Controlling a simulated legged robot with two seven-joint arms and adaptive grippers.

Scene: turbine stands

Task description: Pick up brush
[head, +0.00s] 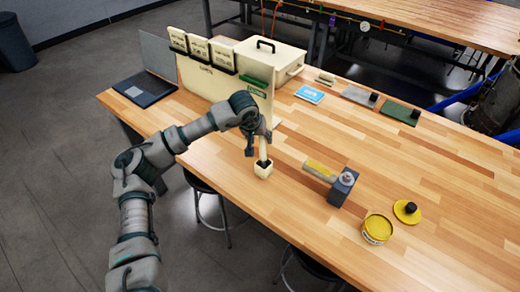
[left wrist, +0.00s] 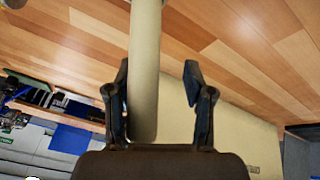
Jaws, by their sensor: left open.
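In the left wrist view the pale handle (left wrist: 145,65) runs between the fingers of my open left gripper (left wrist: 158,85). It lies close to the left finger, with a clear gap to the right finger. I cannot tell whether the left finger touches it. My right gripper is not in view.
The table's right part is clear.

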